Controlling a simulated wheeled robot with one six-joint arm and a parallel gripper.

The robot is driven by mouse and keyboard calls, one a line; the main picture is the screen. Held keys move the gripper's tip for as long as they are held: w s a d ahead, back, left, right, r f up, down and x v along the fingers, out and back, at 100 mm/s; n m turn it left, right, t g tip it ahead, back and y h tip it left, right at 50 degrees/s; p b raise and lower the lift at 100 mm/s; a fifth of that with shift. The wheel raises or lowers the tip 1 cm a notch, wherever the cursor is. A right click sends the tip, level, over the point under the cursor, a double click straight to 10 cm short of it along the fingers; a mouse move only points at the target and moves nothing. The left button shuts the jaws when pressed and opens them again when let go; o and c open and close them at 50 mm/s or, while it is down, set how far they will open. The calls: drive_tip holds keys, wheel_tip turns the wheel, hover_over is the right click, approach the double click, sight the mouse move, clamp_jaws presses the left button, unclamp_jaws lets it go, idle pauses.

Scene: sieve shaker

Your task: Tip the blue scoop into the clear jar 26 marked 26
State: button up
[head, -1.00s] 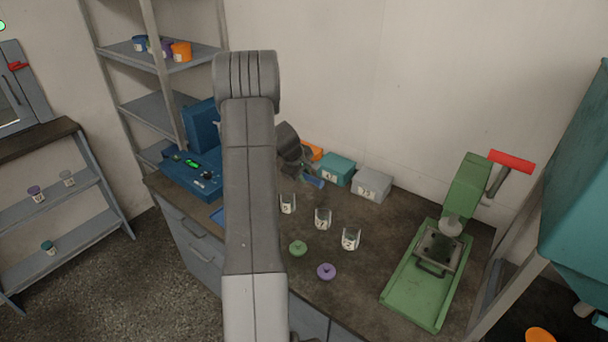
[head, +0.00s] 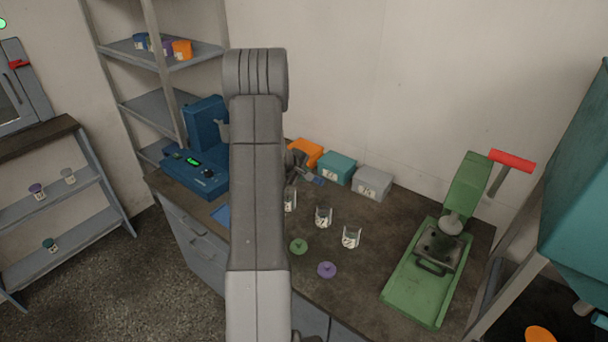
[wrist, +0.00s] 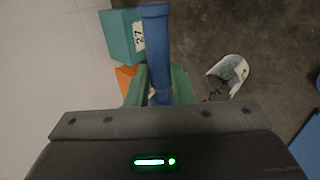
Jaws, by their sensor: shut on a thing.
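My gripper (wrist: 158,88) is shut on the blue scoop (wrist: 156,45), whose handle stands between the green fingers in the wrist view. In the head view the scoop (head: 318,181) shows as a small blue piece beside my gripper (head: 303,171); its bowl cannot be made out. Three clear jars stand on the bench: a left jar (head: 291,202) partly behind my arm, a middle jar (head: 323,217) and a right jar (head: 351,237). I cannot read which is marked 26.
Orange (head: 305,152), teal (head: 336,167) and grey (head: 372,183) boxes stand along the wall; the teal one reads 27 in the wrist view. Green (head: 298,247) and purple (head: 326,270) lids lie in front. A green press (head: 430,270) stands right, a blue machine (head: 197,172) left.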

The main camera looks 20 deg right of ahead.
drive_tip(key=b, duration=0.1)
drive_tip(key=t+h+b, duration=0.1)
drive_tip(key=b, duration=0.1)
drive_tip(key=shift+a+f+b, duration=0.15)
drive_tip(key=shift+f+b, duration=0.15)
drive_tip(key=t+h+b, duration=0.1)
drive_tip(key=b, duration=0.3)
drive_tip(key=shift+s+a+f+h, duration=0.1)
drive_tip(key=shift+h, duration=0.2)
drive_tip(key=b, duration=0.3)
drive_tip(key=shift+a+t+h, duration=0.1)
drive_tip(key=shift+t+h, duration=0.2)
drive_tip(key=shift+h, duration=0.1)
drive_tip(key=t+h+b, duration=0.1)
drive_tip(key=b, duration=0.7)
drive_tip(key=t+h+b, duration=0.1)
drive_tip(key=b, duration=0.7)
drive_tip(key=f+t+h+b, duration=0.1)
drive_tip(key=h+b, duration=0.1)
drive_tip(key=b, duration=0.6)
drive_tip(key=shift+s+a, duration=0.3)
drive_tip(key=shift+s, duration=0.05)
drive_tip(key=t+h+b, duration=0.1)
drive_tip(key=b, duration=0.5)
drive_tip(key=t+h+b, duration=0.1)
drive_tip(key=b, duration=0.6)
drive_tip(key=shift+s+a+f+h, duration=0.15)
drive_tip(key=shift+a+h, duration=0.1)
drive_tip(key=shift+h, duration=0.15)
